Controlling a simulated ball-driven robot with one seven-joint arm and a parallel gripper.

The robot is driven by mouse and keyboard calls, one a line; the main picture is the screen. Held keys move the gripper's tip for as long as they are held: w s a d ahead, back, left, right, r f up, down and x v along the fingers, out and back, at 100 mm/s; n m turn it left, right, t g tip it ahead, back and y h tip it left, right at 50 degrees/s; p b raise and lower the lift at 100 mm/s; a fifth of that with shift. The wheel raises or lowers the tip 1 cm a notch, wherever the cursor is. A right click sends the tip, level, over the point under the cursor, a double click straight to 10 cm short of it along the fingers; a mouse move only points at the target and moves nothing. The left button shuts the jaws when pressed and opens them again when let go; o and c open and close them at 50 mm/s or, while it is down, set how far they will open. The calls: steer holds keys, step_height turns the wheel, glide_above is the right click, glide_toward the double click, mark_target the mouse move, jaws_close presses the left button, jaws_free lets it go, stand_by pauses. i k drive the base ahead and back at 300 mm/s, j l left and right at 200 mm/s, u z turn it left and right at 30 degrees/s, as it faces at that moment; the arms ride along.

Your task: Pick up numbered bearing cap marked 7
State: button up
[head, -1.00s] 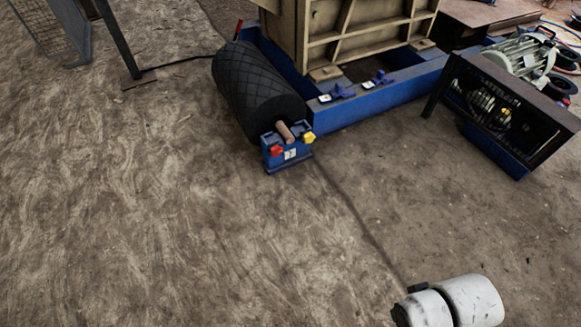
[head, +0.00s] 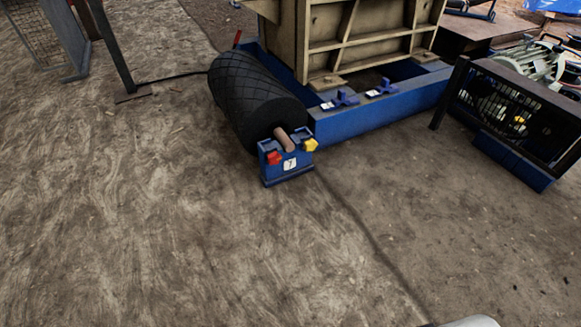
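A blue bearing block (head: 286,170) stands on the ground at the near end of a black roller (head: 255,98). Its white label appears to read 7. A brown shaft end (head: 284,139) lies in its open top, between a red piece (head: 274,158) and a yellow piece (head: 311,145). Two small blue caps with white tags lie on the blue frame: a left cap (head: 346,98) and a right cap (head: 386,86). Their tags are too small to read. My gripper is not in view; only a white part of my arm shows at the bottom edge.
The blue frame (head: 390,108) carries a tan ribbed body (head: 370,35). A black guard with a motor (head: 505,105) stands at the right. A mesh panel and post stand at the upper left. The ground in front is clear.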

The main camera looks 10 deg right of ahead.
mark_target(384, 86)
steer(key=i+z, duration=0.25)
steer(key=i, duration=0.25)
steer(key=i+j+z, duration=0.1)
steer(key=i+z, duration=0.15)
steer(key=i, duration=0.25)
